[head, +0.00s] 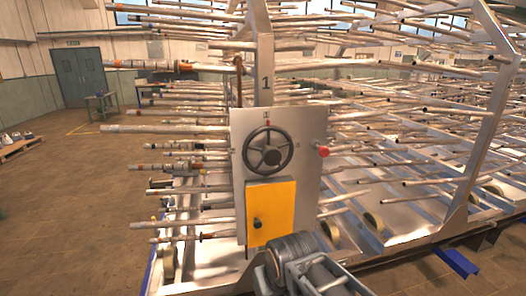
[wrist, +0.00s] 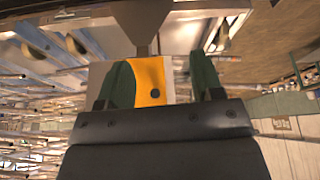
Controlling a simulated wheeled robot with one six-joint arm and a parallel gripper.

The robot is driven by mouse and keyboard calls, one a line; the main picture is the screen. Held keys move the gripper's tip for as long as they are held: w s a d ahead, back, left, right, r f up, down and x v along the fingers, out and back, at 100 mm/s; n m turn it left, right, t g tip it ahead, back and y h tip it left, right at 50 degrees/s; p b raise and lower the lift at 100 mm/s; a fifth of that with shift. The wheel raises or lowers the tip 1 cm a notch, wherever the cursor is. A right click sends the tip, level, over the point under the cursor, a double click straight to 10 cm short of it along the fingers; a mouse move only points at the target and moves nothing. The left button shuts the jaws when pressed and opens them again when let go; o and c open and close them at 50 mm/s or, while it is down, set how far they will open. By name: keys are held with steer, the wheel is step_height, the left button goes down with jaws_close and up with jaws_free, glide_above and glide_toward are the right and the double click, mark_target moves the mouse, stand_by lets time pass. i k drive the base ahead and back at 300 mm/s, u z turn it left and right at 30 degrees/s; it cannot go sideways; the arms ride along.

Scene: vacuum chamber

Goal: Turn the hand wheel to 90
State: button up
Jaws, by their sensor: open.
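The hand wheel (head: 271,155) is a dark spoked ring on a grey upright panel (head: 308,180) in the middle of the head view. A small red mark shows just above its rim; the small panel markings are too small to read. In the wrist view, my gripper (wrist: 160,65) has its two green fingers spread apart with nothing held between them. The yellow box (head: 278,205) below the wheel shows beyond and between the fingers in the wrist view (wrist: 146,75). The wheel cannot be made out in the wrist view. My fingers are not clearly visible in the head view.
A red knob (head: 322,151) sticks out at the panel's right side. Many metal tubes jut out from the rack (head: 264,60) to the left and right of the panel. A blue beam (head: 457,263) lies low at the right. Open floor (head: 75,215) lies to the left.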

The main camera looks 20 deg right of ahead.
mark_target(271, 156)
steer(key=k, duration=1.3)
steer(key=u, duration=0.8)
steer(key=i, duration=1.4)
steer(key=z, duration=0.8)
